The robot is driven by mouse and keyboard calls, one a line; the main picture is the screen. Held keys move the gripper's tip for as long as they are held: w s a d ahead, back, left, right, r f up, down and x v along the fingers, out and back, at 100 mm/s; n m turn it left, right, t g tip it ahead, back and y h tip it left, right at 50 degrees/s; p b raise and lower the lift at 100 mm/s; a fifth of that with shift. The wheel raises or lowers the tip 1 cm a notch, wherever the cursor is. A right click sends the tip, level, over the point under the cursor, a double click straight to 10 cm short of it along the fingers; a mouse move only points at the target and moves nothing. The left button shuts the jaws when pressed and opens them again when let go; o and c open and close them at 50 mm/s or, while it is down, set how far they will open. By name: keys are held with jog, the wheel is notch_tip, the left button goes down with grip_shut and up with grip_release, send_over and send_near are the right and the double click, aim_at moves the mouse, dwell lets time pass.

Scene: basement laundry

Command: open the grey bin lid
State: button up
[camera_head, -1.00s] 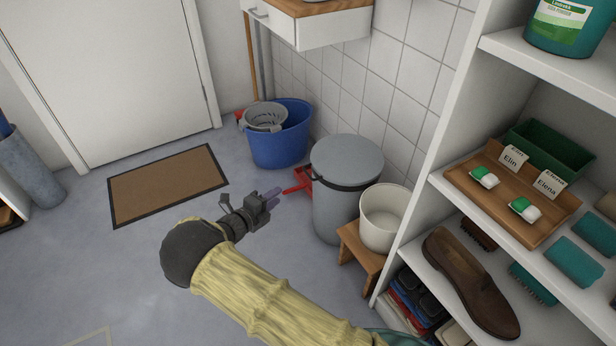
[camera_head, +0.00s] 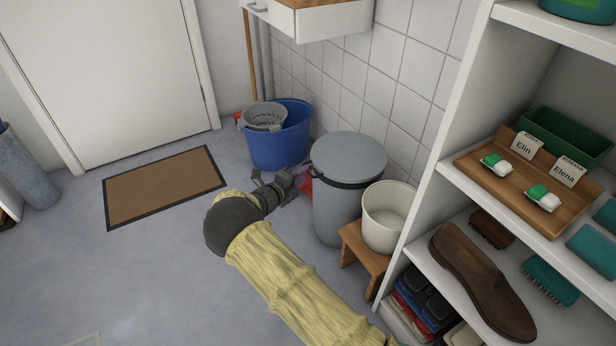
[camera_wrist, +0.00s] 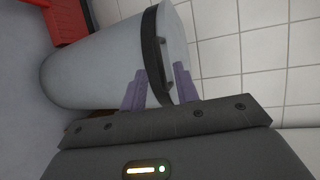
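The grey bin (camera_head: 335,212) stands on the floor beside the shelf, with its round grey lid (camera_head: 348,155) down on it. A dark band runs under the lid's edge. In the wrist view the bin (camera_wrist: 95,70) lies sideways, and its dark band with a small handle (camera_wrist: 164,52) runs down between my fingers. My gripper (camera_head: 292,180) is just left of the bin, at about the height of its upper side. In the wrist view my gripper (camera_wrist: 160,88) is open, one purple finger on each side of the band. Contact cannot be told.
A red object (camera_head: 306,186) lies behind my gripper at the bin's left. A blue bucket (camera_head: 278,150) stands behind. A white pail (camera_head: 388,215) on a wooden stool (camera_head: 362,250) is close on the bin's right, then the shelf.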

jog(key=b+x, duration=0.1)
jog(key=x, duration=0.3)
jog(key=shift+d, duration=0.1)
grip_shut()
jog(key=shift+s+r+p, duration=0.1)
jog(key=shift+r+p, duration=0.25)
jog(key=shift+p, duration=0.25)
